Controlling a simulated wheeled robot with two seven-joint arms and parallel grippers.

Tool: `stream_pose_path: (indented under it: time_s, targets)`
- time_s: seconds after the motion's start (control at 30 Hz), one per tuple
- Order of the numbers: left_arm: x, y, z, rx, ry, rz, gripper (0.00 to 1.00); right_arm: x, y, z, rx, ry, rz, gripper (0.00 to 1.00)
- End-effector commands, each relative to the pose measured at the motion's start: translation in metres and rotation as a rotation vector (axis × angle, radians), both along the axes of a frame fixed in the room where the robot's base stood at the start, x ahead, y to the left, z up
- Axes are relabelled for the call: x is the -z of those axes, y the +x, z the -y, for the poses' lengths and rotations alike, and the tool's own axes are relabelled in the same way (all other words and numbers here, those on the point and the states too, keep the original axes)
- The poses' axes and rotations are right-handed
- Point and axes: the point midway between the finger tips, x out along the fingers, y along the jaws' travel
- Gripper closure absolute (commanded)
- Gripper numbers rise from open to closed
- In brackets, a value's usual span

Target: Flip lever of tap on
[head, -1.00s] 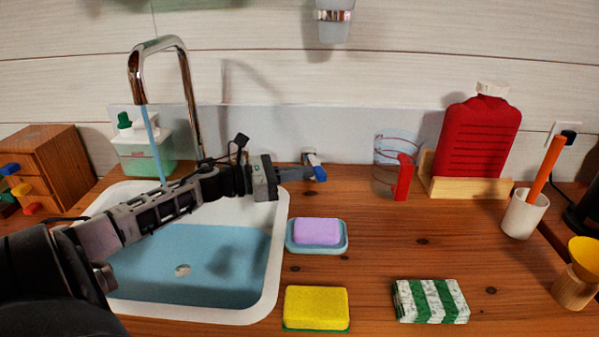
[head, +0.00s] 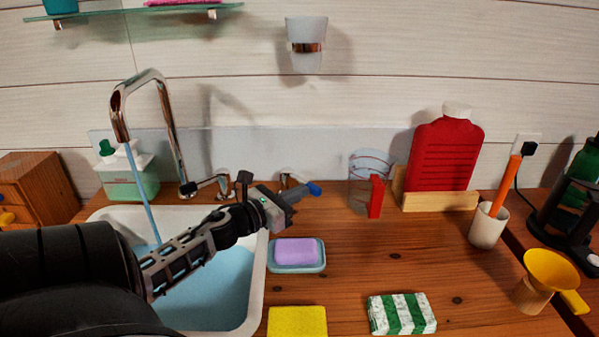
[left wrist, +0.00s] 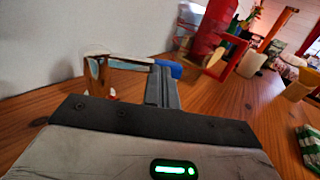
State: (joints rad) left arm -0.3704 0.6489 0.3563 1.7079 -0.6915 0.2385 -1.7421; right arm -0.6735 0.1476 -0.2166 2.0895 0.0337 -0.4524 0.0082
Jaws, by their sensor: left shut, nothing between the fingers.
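A chrome tap (head: 170,125) arches over the white sink (head: 257,290), and a blue stream of water (head: 140,195) runs from its spout. A lever with a blue tip (head: 314,188) sits by the wall right of the tap; the blue tip also shows in the left wrist view (left wrist: 175,69). My left gripper (head: 300,192) is shut and empty, its fingertips at the lever and hiding part of it. I cannot tell whether they touch. The gripper's fingers (left wrist: 162,88) also show in the left wrist view. My right gripper is not in view.
A purple soap on a blue dish (head: 317,262) lies just below the left gripper. A clear jug with a red handle (head: 376,197) and a red bottle (head: 443,155) stand to the right. A yellow sponge (head: 297,322) and a striped sponge (head: 402,313) lie in front.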

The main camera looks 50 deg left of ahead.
Motion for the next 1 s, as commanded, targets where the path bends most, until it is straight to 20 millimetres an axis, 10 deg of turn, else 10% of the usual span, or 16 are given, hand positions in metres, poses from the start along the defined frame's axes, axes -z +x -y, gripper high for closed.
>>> stream_pose_path:
  time_s: [1.0]
  targets:
    - [-0.001, 0.014, 0.009, 0.011, -0.001, 0.005, 1.00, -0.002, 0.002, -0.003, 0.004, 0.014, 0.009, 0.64]
